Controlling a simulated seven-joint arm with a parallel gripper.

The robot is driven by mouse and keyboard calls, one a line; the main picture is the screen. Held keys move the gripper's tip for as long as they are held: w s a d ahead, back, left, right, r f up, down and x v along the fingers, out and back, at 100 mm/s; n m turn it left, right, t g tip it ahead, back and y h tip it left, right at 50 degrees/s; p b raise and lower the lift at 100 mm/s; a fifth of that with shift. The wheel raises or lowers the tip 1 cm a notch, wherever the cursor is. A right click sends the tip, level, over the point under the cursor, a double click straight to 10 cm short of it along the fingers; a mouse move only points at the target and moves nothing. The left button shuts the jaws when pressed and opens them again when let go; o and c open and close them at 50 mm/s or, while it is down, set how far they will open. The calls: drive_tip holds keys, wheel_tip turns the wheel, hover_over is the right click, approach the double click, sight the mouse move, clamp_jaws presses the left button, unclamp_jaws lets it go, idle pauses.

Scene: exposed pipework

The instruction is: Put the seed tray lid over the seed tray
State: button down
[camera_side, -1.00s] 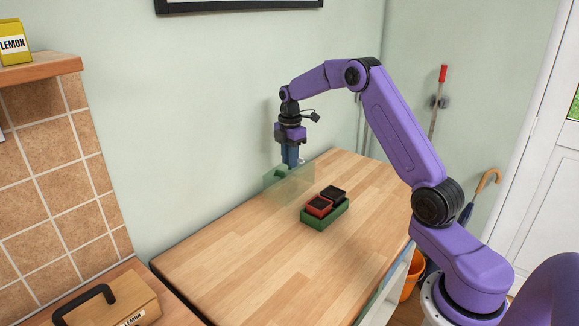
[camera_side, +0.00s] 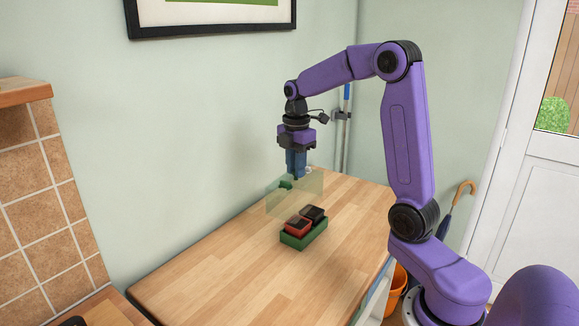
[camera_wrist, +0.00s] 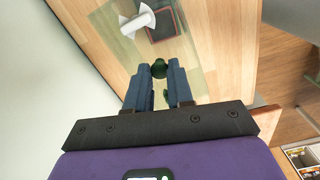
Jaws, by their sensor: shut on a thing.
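The seed tray lid (camera_side: 305,197) is a clear, pale green cover with a dark green knob. My gripper (camera_side: 296,174) points down and is shut on that knob; the wrist view shows the knob (camera_wrist: 159,68) between the blue fingers. The lid hangs behind the seed tray in the side view, apart from it. The seed tray (camera_side: 305,239) is green and stands on the wooden worktop. It holds a red pot (camera_side: 297,227) and a black pot (camera_side: 313,213), both dark on top. In the wrist view, a red-rimmed dark square (camera_wrist: 162,22) shows beyond the fingertips.
The wooden worktop (camera_side: 220,265) is clear around the tray. The pale wall (camera_side: 190,130) runs along its far left side, close behind the lid.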

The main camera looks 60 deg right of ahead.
sight(306, 173)
drive_tip(key=shift+m, duration=0.6)
drive_tip(key=d, duration=0.1)
drive_tip(key=d+f, duration=0.1)
drive_tip(key=d, duration=0.1)
drive_tip(key=d+f, duration=0.1)
drive_tip(key=shift+s+d, duration=0.15)
drive_tip(key=shift+s, duration=0.15)
drive_tip(key=shift+r, duration=0.1)
drive_tip(key=shift+f, duration=5.55)
drive_tip(key=c, duration=0.9)
unclamp_jaws()
drive_tip(key=shift+r, duration=0.1)
wheel_tip(306, 173, up, 17)
drive_tip(key=shift+r, duration=0.15)
